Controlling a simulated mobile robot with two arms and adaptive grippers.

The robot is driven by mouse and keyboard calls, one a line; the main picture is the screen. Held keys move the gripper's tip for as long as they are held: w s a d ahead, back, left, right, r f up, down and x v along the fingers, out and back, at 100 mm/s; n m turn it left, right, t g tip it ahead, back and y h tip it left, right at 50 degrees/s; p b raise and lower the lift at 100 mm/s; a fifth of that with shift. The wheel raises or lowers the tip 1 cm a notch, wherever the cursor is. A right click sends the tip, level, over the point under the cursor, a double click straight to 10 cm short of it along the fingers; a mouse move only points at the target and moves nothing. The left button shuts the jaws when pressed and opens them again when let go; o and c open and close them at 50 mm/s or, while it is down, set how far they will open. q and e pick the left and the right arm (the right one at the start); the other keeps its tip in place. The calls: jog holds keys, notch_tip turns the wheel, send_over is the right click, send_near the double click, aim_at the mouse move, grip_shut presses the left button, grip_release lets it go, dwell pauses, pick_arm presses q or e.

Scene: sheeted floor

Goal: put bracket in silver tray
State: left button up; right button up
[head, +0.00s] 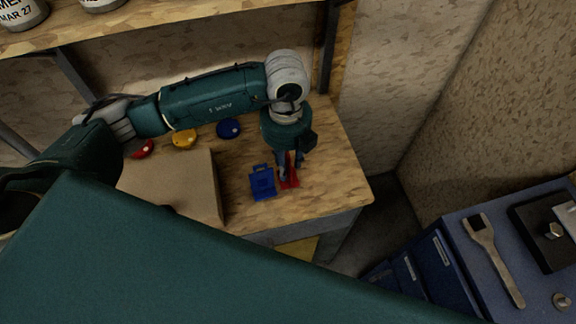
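My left arm reaches in from the left, and its gripper (290,176) points down at the bench near its front right edge. A red piece (291,183) with a flat base and an upright part stands between the fingers; it may be a bracket. The fingers are on either side of it, but I cannot tell whether they press on it. A blue piece (263,184) of similar size lies just left of it on the bench. I make out no silver tray. My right gripper is not in view.
A cardboard box (180,185) stands left on the wooden bench (335,185). Red (142,149), yellow (184,139) and blue (228,128) round items lie behind it. A shelf with tins is above. A blue cabinet (460,235) at right carries a wrench (496,262).

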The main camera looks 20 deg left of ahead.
pick_arm(q)
jog(key=shift+f, duration=0.75)
grip_shut()
jog(key=shift+r, duration=0.1)
notch_tip(320, 180, up, 18)
jog(key=p, duration=1.1)
